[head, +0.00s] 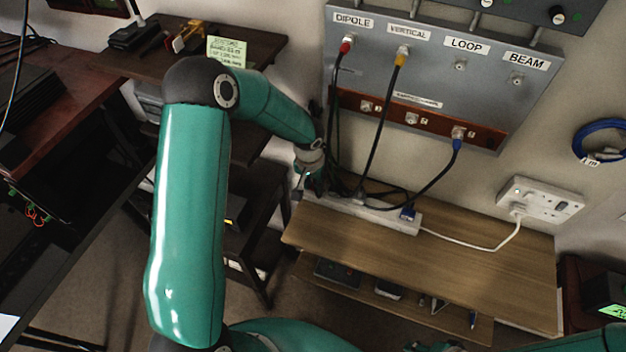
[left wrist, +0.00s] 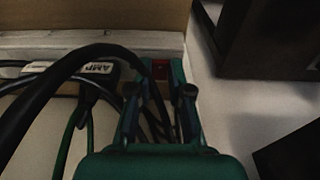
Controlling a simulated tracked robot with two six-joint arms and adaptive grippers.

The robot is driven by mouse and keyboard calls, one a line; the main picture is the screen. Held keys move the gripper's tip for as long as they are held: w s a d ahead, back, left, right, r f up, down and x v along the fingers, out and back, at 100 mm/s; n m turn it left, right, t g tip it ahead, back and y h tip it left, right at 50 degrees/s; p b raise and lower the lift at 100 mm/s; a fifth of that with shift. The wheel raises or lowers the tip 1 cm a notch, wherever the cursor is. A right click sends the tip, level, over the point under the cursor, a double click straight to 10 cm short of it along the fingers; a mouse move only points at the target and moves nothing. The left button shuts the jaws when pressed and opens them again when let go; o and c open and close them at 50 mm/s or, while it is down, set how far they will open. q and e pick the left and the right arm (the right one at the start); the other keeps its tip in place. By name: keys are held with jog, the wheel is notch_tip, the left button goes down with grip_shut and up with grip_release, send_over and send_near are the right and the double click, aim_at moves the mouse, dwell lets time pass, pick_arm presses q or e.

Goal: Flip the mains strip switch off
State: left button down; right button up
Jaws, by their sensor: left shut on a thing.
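The white mains strip (head: 385,215) lies along the back of the wooden shelf below the grey antenna panel, with plugs and cables on it. My left gripper (head: 312,185) is at its left end, partly hidden by my own arm and by dark cables. In the left wrist view, a small red switch (left wrist: 160,69) shows between the fingertips of my left gripper (left wrist: 161,80). The fingers are shut on what looks like this switch. Whether the switch is on or off cannot be told. My right gripper is not clearly in view.
Black cables and a plug labelled AMP (left wrist: 88,69) crowd the left side of the fingers. The panel (head: 430,70) hangs above with a yellow-ended and a blue-ended cable. A white wall socket (head: 541,199) is at the right. The wooden shelf (head: 400,255) front is clear.

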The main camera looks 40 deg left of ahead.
pick_arm(q)
jog(key=c, duration=1.1)
grip_release()
jog(key=r, duration=0.4)
jog(key=s+r, duration=0.1)
jog(key=r, duration=0.7)
jog(key=shift+s+d, duration=0.2)
jog(key=shift+d, duration=0.05)
jog(key=shift+f, duration=0.15)
